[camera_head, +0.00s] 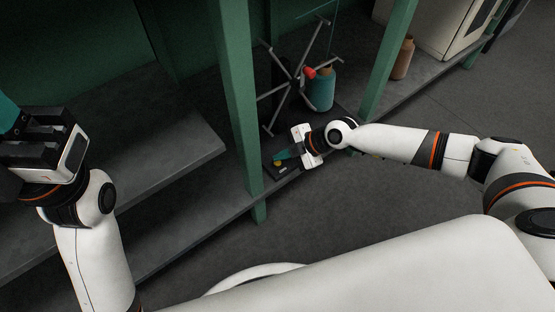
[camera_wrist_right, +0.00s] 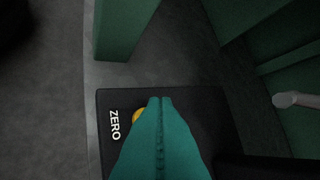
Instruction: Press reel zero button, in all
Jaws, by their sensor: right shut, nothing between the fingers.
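A small black box (camera_head: 270,171) sits on the grey shelf, below the spoked metal reel (camera_head: 297,82). The box (camera_wrist_right: 112,98) carries a white ZERO label (camera_wrist_right: 114,125) and a yellow button (camera_wrist_right: 138,115), which also shows in the head view (camera_head: 278,163). My right gripper (camera_head: 277,155) is shut and empty, its teal fingers over the box. In the right wrist view the fingertips (camera_wrist_right: 160,100) lie just beside the button and cover part of it; contact cannot be told. My left gripper (camera_head: 12,122) is at the far left edge, its fingertips partly out of view.
A green post (camera_head: 237,100) stands just left of the box, and another (camera_head: 388,60) to the right. A teal yarn cone (camera_head: 322,92) stands behind the right gripper. A tan cone (camera_head: 402,60) stands farther right. The grey floor in front is clear.

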